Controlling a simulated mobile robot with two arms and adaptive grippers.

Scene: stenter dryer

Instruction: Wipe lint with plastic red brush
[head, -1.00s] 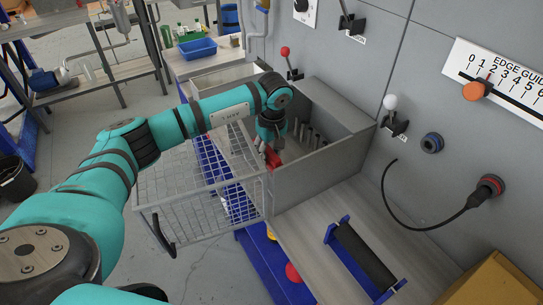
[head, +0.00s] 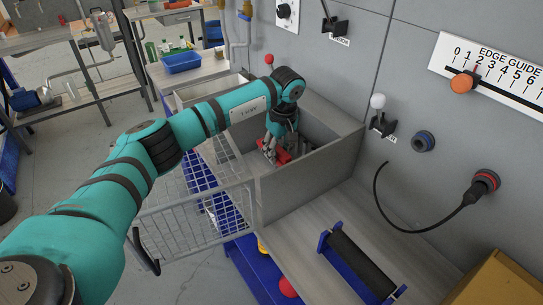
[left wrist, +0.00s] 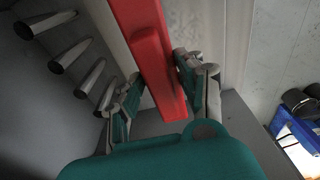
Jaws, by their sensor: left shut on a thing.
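My left gripper (head: 269,150) is inside the open grey box (head: 258,205) beside the machine wall. It is shut on the red brush (head: 283,157), which shows only in part in the head view. In the left wrist view the brush (left wrist: 150,50) is a long red bar between the two fingers (left wrist: 155,95). The brush's bristles are hidden, and I cannot make out any lint. My right gripper is not in view.
Several metal pegs (left wrist: 90,77) stand out close beside the gripper. A wire basket gate (head: 190,230) is in front of the box. A black roller on a blue frame (head: 360,265), a hanging black cable (head: 400,225) and levers (head: 379,118) are to the right.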

